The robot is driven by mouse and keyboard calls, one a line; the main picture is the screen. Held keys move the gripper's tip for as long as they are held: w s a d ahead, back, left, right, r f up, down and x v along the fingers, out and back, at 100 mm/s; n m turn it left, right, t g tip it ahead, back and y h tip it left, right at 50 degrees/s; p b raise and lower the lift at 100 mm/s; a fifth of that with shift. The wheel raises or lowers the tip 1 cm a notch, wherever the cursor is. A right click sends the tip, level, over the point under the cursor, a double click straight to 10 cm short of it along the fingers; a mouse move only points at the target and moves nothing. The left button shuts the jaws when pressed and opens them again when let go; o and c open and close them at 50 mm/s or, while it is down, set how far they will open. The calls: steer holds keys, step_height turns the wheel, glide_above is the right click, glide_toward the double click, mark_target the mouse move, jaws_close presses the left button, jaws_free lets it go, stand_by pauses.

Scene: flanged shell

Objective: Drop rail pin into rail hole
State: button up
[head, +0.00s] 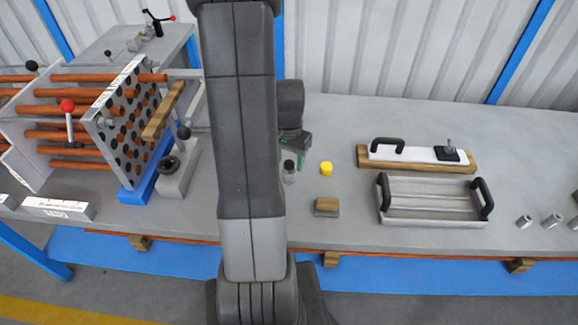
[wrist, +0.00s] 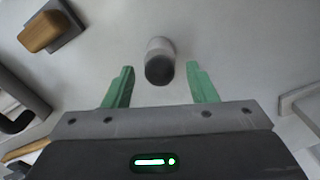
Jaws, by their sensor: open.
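A short grey cylinder with a dark top (head: 289,172) stands on the bench; I cannot be sure it is the rail pin. In the wrist view the same cylinder (wrist: 160,62) lies between the lines of my two green fingers, a little beyond their tips. My gripper (head: 292,156) is open and empty, pointing down close over the cylinder, apart from it. My arm hides part of the bench behind it. I cannot make out a rail hole for certain; a black ring (head: 169,165) sits on a grey block left of my arm.
A handled metal tray (head: 434,217) and a white plate on wood (head: 415,153) lie further right. The tube bundle with its drilled plate (head: 113,122) fills the left.

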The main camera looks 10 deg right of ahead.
steer(key=shift+f, duration=0.25)
steer(key=c, duration=1.1)
steer(key=shift+r, duration=0.15)
